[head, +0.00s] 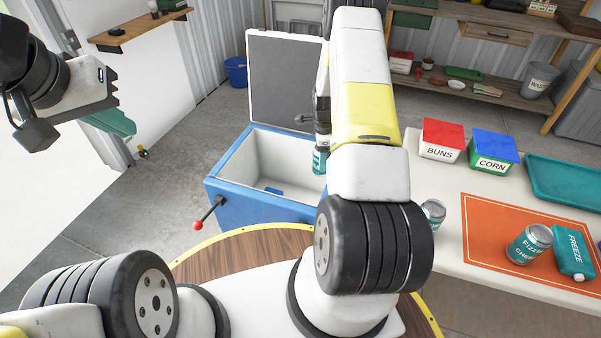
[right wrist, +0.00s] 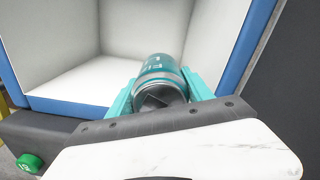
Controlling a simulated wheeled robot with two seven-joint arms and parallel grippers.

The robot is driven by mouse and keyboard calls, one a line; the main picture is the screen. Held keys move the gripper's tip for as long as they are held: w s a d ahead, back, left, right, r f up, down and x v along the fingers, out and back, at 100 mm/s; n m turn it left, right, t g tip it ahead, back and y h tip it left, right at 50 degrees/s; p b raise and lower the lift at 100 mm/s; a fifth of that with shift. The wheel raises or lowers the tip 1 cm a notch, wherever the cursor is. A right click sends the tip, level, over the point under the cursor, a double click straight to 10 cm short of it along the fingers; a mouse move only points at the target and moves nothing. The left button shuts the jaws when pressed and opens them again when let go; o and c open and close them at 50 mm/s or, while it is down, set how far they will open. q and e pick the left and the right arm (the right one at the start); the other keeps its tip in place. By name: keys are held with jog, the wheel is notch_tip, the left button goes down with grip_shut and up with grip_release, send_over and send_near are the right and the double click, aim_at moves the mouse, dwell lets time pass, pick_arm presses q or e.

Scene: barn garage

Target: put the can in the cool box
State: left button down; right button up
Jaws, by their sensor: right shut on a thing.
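The blue cool box (head: 262,211) stands on the floor in the middle of the head view. My right gripper (right wrist: 160,88) is shut on a teal and silver can (right wrist: 163,68). In the head view the can (head: 319,163) shows over the right part of the box opening, partly hidden by my arm. In the right wrist view the white interior is beyond it. My left gripper (head: 110,122) is high at the left, away from the box; its finger gap is unclear.
A pale table (head: 450,185) at right carries a red BUNS box (head: 442,141), a green and blue CORN box (head: 492,152), a teal tray (head: 565,180), two more cans (head: 530,245) (head: 433,212) and a teal FREEZE pack (head: 572,252). A red-knobbed lever (head: 205,215) sticks out at the box's left.

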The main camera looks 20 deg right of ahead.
notch_tip(320, 180, down, 21)
jog(key=shift+f, duration=0.1)
dwell(0.3)
jog(key=o, duration=1.7)
jog(key=shift+f, duration=0.15)
jog(key=shift+o, duration=0.2)
